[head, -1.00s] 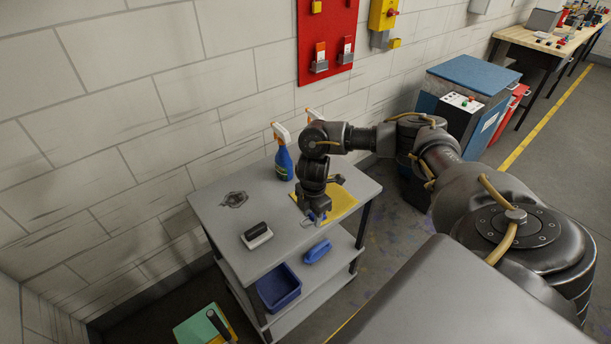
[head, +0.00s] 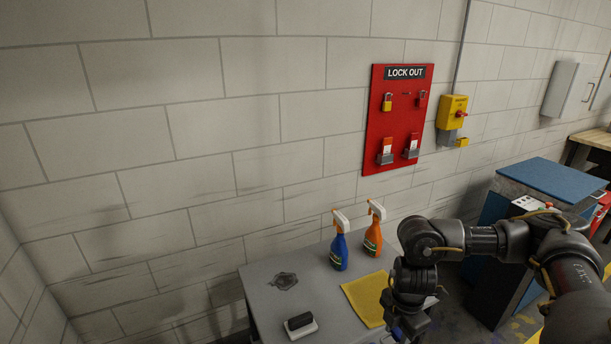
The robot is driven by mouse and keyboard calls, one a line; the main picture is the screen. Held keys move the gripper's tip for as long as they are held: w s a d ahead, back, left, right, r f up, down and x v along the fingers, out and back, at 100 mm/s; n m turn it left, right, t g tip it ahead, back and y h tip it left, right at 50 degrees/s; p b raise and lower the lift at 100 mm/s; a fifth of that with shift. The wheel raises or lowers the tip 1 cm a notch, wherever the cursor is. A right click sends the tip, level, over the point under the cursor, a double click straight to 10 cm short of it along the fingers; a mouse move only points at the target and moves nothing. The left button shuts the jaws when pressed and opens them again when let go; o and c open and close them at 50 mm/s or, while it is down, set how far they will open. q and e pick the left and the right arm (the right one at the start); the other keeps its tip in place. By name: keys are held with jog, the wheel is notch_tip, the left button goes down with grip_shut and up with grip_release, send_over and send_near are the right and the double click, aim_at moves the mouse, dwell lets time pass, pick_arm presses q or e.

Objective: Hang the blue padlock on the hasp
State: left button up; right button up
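My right gripper (head: 407,330) hangs fingers down at the bottom edge of the head view, by the front right of the grey cart. A small blue patch (head: 398,333) shows at its fingers. It may be the blue padlock, but it is too small and cut off to tell, and the grip on it is unclear. A red LOCK OUT board (head: 372,150) on the wall carries a yellow padlock (head: 387,102) and a small red and dark item (head: 422,98). I cannot tell which part is the hasp. My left gripper is out of view.
The grey cart top (head: 262,312) holds a blue spray bottle (head: 339,252), an orange spray bottle (head: 373,238), a yellow cloth (head: 362,298) and a black and white brush (head: 300,325). A blue-topped cabinet (head: 550,180) stands at right. The wall before the board is clear.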

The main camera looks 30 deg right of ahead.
jog(key=m, duration=0.3)
jog(key=shift+s+a, duration=0.35)
jog(key=w+a+m+b, duration=0.2)
jog(key=a+m+b, duration=0.2)
jog(key=a+m, duration=0.6)
jog(key=w+a+r+n+b, duration=0.1)
jog(key=w+a+r+b, duration=0.2)
jog(key=w+a+r, duration=0.2)
jog(key=shift+w+a+r, duration=0.25)
jog(key=shift+w+a, duration=0.35)
jog(key=shift+a, duration=0.7)
jog(key=shift+r, duration=0.1)
